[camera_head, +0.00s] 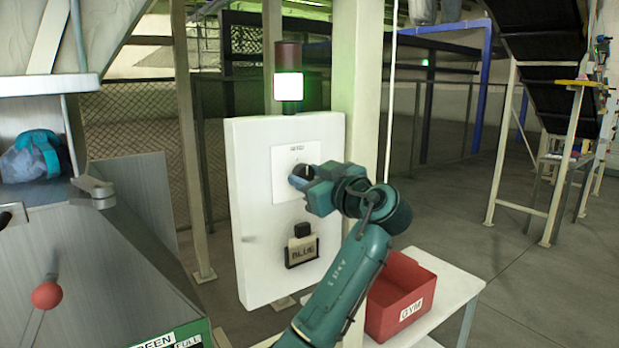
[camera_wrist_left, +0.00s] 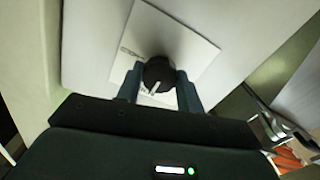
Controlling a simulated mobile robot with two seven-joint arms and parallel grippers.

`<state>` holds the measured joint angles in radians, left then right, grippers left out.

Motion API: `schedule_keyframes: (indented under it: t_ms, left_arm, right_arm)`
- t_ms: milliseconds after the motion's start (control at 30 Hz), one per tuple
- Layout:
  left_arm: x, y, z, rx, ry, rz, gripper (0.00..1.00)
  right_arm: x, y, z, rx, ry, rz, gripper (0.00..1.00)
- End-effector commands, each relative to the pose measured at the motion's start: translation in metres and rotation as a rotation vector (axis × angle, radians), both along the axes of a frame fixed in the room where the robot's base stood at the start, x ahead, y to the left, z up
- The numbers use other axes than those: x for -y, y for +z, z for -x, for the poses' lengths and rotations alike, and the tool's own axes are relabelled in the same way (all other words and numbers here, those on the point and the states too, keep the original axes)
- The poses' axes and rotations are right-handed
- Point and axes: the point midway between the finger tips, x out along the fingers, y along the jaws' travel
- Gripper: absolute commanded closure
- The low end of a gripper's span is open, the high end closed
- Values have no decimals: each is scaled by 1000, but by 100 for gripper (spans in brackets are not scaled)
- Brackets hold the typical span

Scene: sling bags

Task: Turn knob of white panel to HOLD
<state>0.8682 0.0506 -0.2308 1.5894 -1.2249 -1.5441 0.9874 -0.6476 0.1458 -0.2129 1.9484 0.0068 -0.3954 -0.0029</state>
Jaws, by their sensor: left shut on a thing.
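The white panel (camera_head: 250,180) stands upright in the middle of the head view. A pale square plate (camera_head: 285,155) on it carries a dark round knob (camera_head: 302,169). My left gripper (camera_head: 299,178) is shut on the knob, and the gripper partly hides it from the head. In the left wrist view, the two fingers (camera_wrist_left: 159,84) flank the black knob (camera_wrist_left: 160,70), with a white pointer mark on it. The plate's lettering is too small to read, so I cannot tell which position the pointer marks. My right gripper is not in view.
A lamp (camera_head: 288,86) glows green above the panel. A red bin (camera_head: 402,290) stands on a white table at right. A grey machine with a red ball lever (camera_head: 46,296) stands at left, with a blue bag (camera_head: 35,155) behind.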

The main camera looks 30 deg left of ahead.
Motion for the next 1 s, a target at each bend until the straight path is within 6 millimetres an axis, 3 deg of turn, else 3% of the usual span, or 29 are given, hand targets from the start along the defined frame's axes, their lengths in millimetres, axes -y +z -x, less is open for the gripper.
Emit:
schedule_keyframes:
  t_ms: [133, 467, 1000]
  left_arm:
    - [0, 0, 0, 0, 0, 0, 86]
    - [0, -1, 0, -54, 0, -21, 86]
    - [0, 0, 0, -459, -1, -189, 86]
  right_arm:
    - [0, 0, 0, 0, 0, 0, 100]
    - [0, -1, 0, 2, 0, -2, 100]
    - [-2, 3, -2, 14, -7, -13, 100]
